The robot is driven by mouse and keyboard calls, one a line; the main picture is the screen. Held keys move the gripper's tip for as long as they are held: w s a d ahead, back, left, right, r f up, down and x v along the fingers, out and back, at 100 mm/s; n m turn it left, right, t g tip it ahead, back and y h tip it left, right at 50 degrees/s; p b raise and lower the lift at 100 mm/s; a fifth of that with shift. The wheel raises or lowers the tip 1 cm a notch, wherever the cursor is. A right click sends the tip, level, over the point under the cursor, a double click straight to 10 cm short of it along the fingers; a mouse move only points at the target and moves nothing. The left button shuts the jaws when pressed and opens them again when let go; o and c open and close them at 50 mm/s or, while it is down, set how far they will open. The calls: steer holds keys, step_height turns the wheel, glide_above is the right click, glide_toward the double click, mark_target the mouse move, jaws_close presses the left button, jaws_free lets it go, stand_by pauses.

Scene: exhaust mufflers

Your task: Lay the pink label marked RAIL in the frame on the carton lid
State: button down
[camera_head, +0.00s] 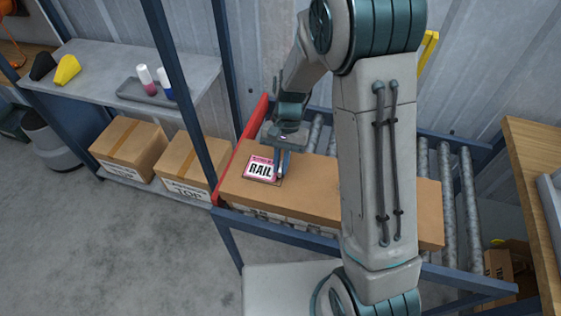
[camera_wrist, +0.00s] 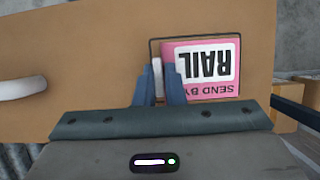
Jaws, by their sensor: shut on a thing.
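The pink label marked RAIL (camera_head: 261,169) is at the left end of the carton lid (camera_head: 310,192), and it also shows in the wrist view (camera_wrist: 210,70). A thin dark frame (camera_wrist: 154,44) is drawn on the lid around the label. The label covers most of the frame, with a strip of bare lid between them on the side near my fingers. My gripper (camera_head: 282,174) is shut at the label's edge, and in the wrist view its blue fingers (camera_wrist: 160,84) close on that edge. Whether the label touches the lid is hard to tell.
The carton lies on a roller conveyor (camera_head: 448,200) with a red end stop (camera_head: 240,136) at its left. Two closed cartons (camera_head: 128,147) sit on a lower shelf at left. A white curved handle (camera_wrist: 22,89) lies on the lid in the wrist view.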

steer(key=shift+f, duration=0.15)
steer(key=c, duration=1.5)
jaws_free()
steer(key=v, duration=1.2)
steer(key=shift+s+d+r+n+t+h, duration=0.25)
steer(key=shift+s+d+r+n+t, duration=0.4)
steer(key=shift+s+d+r+t, duration=1.45)
steer(key=shift+s+d+n+t+h, duration=0.45)
steer(key=shift+s+d, duration=0.85)
steer(key=shift+s, duration=2.1)
steer(key=shift+s+d+r+n+t+h, duration=0.1)
steer(key=shift+s+d+r+n+t, duration=0.85)
steer(key=shift+s+d, duration=1.3)
